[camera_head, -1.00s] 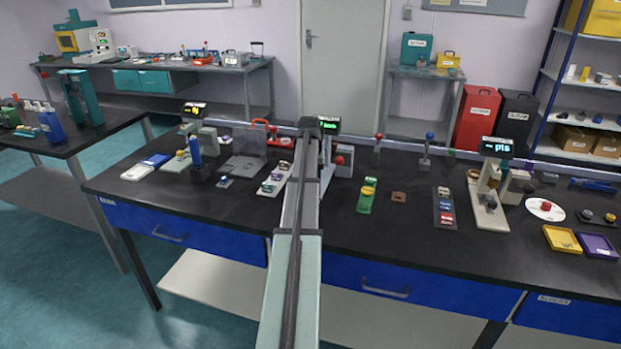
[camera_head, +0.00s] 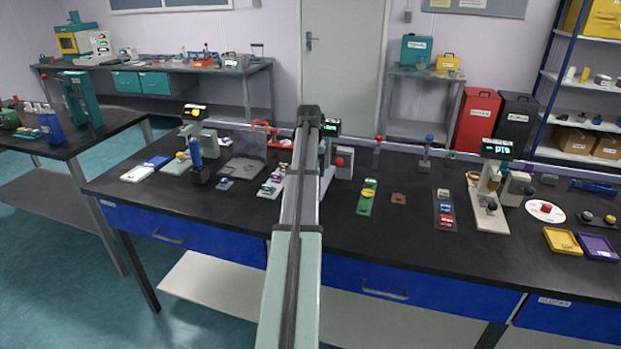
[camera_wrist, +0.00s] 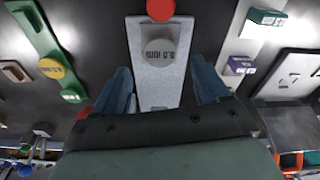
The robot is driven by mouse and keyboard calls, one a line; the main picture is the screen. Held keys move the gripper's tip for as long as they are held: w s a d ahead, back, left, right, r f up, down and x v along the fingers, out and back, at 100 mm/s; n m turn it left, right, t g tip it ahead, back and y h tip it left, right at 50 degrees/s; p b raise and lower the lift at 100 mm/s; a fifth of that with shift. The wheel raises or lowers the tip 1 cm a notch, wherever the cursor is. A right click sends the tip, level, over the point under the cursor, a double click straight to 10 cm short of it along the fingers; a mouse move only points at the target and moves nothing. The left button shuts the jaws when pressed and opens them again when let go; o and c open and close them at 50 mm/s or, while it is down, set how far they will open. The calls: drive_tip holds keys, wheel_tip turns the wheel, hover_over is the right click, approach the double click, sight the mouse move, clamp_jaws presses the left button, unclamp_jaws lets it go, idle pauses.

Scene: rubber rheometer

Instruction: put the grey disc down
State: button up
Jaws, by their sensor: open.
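In the wrist view, the grey disc (camera_wrist: 159,50) with dark print on its face sits on a pale grey plate (camera_wrist: 155,88). It is apart from my gripper, just beyond the tips and roughly centred between them. My gripper (camera_wrist: 164,76) is open, with one blue finger on each side of the plate and nothing between them. In the head view my own arm hides the gripper and the disc.
A red knob (camera_wrist: 160,9) stands beyond the disc. A green strip with a yellow disc (camera_wrist: 52,68) lies to the left. In the head view, a stand with a green display (camera_head: 330,127) is close beside my arm.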

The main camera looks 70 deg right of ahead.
wheel_tip(320, 180, up, 7)
drive_tip(key=shift+a+r, duration=0.2)
drive_tip(key=shift+a, duration=0.25)
